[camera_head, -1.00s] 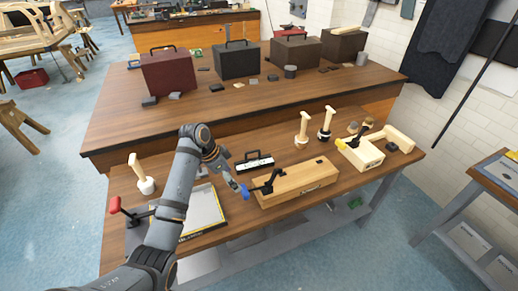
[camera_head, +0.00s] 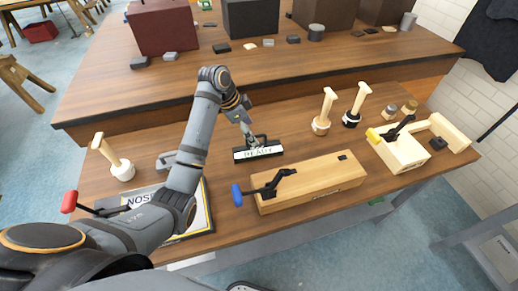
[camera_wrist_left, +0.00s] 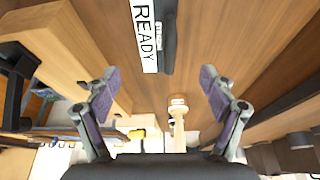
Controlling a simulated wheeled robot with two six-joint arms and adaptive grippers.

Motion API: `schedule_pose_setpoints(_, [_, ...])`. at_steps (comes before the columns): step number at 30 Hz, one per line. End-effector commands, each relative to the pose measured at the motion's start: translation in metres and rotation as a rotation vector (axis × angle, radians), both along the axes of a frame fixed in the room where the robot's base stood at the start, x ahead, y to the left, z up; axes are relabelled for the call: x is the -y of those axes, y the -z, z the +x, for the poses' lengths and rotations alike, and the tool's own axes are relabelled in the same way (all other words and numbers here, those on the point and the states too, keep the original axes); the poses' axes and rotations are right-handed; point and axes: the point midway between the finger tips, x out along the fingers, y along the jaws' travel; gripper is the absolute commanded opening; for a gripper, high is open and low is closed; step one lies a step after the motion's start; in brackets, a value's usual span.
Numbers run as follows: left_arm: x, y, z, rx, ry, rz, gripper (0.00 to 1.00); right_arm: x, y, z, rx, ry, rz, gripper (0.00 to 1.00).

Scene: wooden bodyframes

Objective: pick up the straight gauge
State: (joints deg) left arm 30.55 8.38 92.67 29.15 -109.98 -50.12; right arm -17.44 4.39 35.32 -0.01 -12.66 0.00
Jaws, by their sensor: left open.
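No part in view is marked as the straight gauge, and I cannot tell for sure which one it is. A dark bar-like piece with a white READY label (camera_head: 258,152) lies on the bench; in the left wrist view the READY label (camera_wrist_left: 146,38) is at the top, left of centre. My left gripper (camera_head: 246,128) is just behind and above this piece in the head view. In the left wrist view its two fingers (camera_wrist_left: 155,88) are spread apart, with nothing held between them. My right gripper is not in view.
A white-based handle (camera_head: 121,168) and a framed board with a red-handled clamp (camera_head: 196,218) are at left. A wooden fixture (camera_head: 408,150) is at right.

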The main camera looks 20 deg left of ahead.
Motion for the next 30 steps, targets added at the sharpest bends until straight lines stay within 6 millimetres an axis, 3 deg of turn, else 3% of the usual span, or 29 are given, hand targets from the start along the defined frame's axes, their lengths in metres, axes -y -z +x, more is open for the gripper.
schedule_pose_setpoints(6, [0.013,0.034,0.006,-0.003,0.002,-0.002,0.83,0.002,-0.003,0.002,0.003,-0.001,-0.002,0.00])
schedule_pose_setpoints(14, [0.018,0.046,0.008,-0.004,0.001,-0.002,0.83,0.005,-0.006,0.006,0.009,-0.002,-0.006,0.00])
schedule_pose_setpoints(21, [0.033,0.081,0.015,-0.005,0.001,0.000,0.83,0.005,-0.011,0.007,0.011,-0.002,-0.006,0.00])
schedule_pose_setpoints(30, [0.035,0.088,0.016,-0.001,0.001,0.001,0.82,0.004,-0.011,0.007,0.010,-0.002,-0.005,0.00])
